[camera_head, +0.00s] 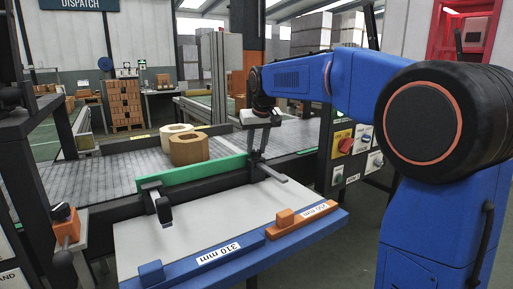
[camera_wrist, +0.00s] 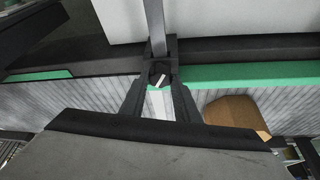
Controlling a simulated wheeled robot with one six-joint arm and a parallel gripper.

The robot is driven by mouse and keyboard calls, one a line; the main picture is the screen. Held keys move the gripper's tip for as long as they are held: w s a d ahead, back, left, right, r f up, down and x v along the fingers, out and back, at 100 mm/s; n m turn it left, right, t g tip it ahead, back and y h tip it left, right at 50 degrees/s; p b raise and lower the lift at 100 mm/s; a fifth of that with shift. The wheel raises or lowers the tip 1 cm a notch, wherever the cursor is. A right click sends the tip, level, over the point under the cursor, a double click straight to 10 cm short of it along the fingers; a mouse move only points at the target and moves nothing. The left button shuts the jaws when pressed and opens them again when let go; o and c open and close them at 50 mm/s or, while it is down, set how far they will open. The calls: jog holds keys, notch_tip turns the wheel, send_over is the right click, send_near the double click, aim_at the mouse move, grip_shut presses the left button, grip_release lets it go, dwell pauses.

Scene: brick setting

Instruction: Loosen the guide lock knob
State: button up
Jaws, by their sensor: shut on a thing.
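The guide lock knob (camera_wrist: 158,72) is a small black knob with a white mark, set on a dark clamp block on a grey bar. My gripper (camera_wrist: 158,88) has its two dark fingers on either side of it and is shut on it. In the head view my gripper (camera_head: 258,150) points down at the right end of the green guide rail (camera_head: 200,171), and its fingers hide most of the knob there. The rail also shows in the wrist view (camera_wrist: 250,75). A similar black clamp (camera_head: 164,209) sits on the left bar.
Tan blocks (camera_head: 189,151) stand on the roller conveyor (camera_head: 105,176) behind the rail. In front is a pale table (camera_head: 200,226) with a blue strip labelled 310 mm (camera_head: 217,253) and an orange block (camera_head: 300,219). A control panel (camera_head: 343,140) stands to the right.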

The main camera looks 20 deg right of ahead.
jog(key=n+y, duration=0.1)
jog(key=n, duration=0.1)
jog(key=n+y, duration=0.1)
jog(key=n, duration=0.2)
jog(key=shift+w+d+n+g, duration=0.1)
jog(key=shift+d+n+g, duration=0.1)
jog(key=shift+n+g, duration=0.15)
jog(key=n+g+y, duration=0.1)
jog(key=n, duration=0.2)
jog(key=n+g, duration=0.1)
jog(key=n, duration=0.2)
jog(key=shift+w+n+y, duration=0.1)
jog(key=shift+n+y, duration=0.15)
jog(key=shift+y, duration=0.15)
jog(key=shift+d, duration=0.1)
jog(key=o, duration=1.1)
jog(key=shift+c, duration=0.2)
